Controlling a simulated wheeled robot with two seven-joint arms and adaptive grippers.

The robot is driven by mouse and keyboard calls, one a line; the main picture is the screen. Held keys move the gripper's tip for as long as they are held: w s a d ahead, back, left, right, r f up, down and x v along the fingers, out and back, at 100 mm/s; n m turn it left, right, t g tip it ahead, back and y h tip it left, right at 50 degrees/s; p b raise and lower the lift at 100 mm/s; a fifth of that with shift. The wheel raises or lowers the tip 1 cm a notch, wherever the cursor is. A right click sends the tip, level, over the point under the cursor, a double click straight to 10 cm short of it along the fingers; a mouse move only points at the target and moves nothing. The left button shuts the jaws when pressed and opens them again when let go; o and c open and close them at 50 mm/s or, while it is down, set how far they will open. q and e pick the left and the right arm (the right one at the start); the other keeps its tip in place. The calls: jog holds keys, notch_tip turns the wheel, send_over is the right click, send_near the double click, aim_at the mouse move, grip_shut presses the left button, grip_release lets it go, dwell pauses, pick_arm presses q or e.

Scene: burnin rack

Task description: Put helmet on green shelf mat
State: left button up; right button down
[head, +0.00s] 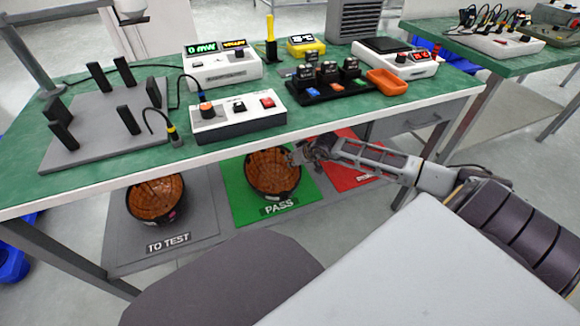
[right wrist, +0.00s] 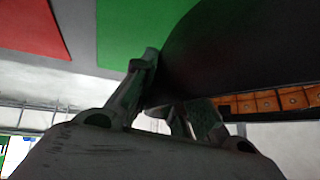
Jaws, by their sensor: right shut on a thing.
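A dark helmet (head: 272,174) with a brown, ribbed inside facing up is over the green PASS mat (head: 240,204) on the lower shelf. My right gripper (head: 299,154) reaches in from the right under the tabletop and is shut on the helmet's right rim. In the right wrist view the fingers (right wrist: 172,98) meet the dark helmet shell (right wrist: 235,50), with the green mat (right wrist: 125,25) behind. I cannot tell whether the helmet touches the mat. A second similar helmet (head: 155,198) is on the grey TO TEST mat (head: 190,228). My left gripper is not in view.
The green-topped table (head: 140,150) overhangs the mats closely and carries boxes, a grey plate with black posts (head: 95,135) and an orange tray (head: 387,83). A red mat (head: 350,178) lies right of the green one, partly behind my arm.

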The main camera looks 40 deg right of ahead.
jog(key=shift+w+a, duration=0.2)
jog(key=shift+w, duration=0.5)
jog(key=shift+f+b, duration=0.7)
jog(key=shift+f, duration=0.15)
jog(key=shift+f+b, duration=0.45)
jog(key=shift+f, duration=0.45)
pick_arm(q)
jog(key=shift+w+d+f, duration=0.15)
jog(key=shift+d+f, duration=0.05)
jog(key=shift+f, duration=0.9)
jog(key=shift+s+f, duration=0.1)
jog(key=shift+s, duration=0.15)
pick_arm(e)
jog(key=c, duration=1.4)
grip_release()
jog(key=shift+f, duration=0.1)
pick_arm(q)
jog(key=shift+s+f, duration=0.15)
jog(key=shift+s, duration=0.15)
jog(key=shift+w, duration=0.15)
